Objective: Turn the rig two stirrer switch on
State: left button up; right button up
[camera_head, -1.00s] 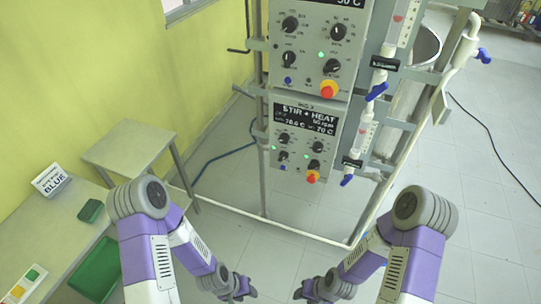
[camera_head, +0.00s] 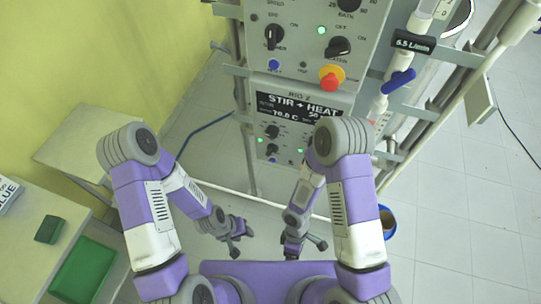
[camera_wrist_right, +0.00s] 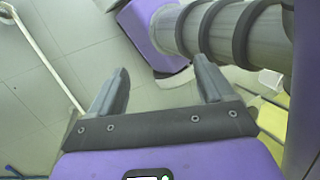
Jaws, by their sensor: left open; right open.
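The rig two control box (camera_head: 306,88), labelled RIG 2, shows in the head view below a similar upper box. Its display (camera_head: 303,106) reads STIR + HEAT. Small black knobs (camera_head: 272,131) and green lights show beneath it. My right arm covers the right part of this panel, and the knob labels are too small to read, so I cannot tell which is the stirrer switch. My left gripper (camera_head: 236,244) is open and empty, low in front of the rig. My right gripper (camera_head: 303,247) is also low, apart from the panel; it is open and empty in the wrist view (camera_wrist_right: 158,85).
The upper box carries black knobs (camera_head: 337,47) and a red-yellow emergency button (camera_head: 331,78). Blue-handled valves (camera_head: 398,81) and pipes stand right of it. A table with a green tray (camera_head: 84,268) is at left.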

aim_at(271, 155)
jog(key=w+d+r+n+t+h+b, duration=0.1)
jog(key=w+d+n+t+h, duration=0.2)
jog(key=w+n+h, duration=0.35)
jog(key=w+d+n+t+h+b, duration=0.1)
jog(key=w+d+n+t+h, duration=0.25)
jog(key=n, duration=0.55)
jog(key=w+a+r+n+t+y+b, duration=0.1)
jog(key=w+a+r+n+t+y, duration=0.2)
jog(key=w+a+r+n+t, duration=0.4)
jog(key=w+a+r+n+t+y+b, duration=0.1)
jog(key=w+a+r+n+t+y, duration=0.1)
jog(key=w+a+r+n+t, duration=0.5)
jog(key=shift+n+t, duration=0.35)
jog(key=shift+t, duration=0.4)
jog(key=w, duration=0.2)
jog(key=w+f, duration=0.1)
jog(key=w, duration=0.1)
jog(key=w+f, duration=0.1)
jog(key=w, duration=0.1)
jog(key=shift+w+a, duration=0.3)
jog(key=shift+w, duration=0.1)
jog(key=c, duration=1)
jog(key=m+b, duration=0.1)
jog(key=m, duration=0.4)
jog(key=shift+m, duration=0.4)
jog(key=shift+c, duration=0.2)
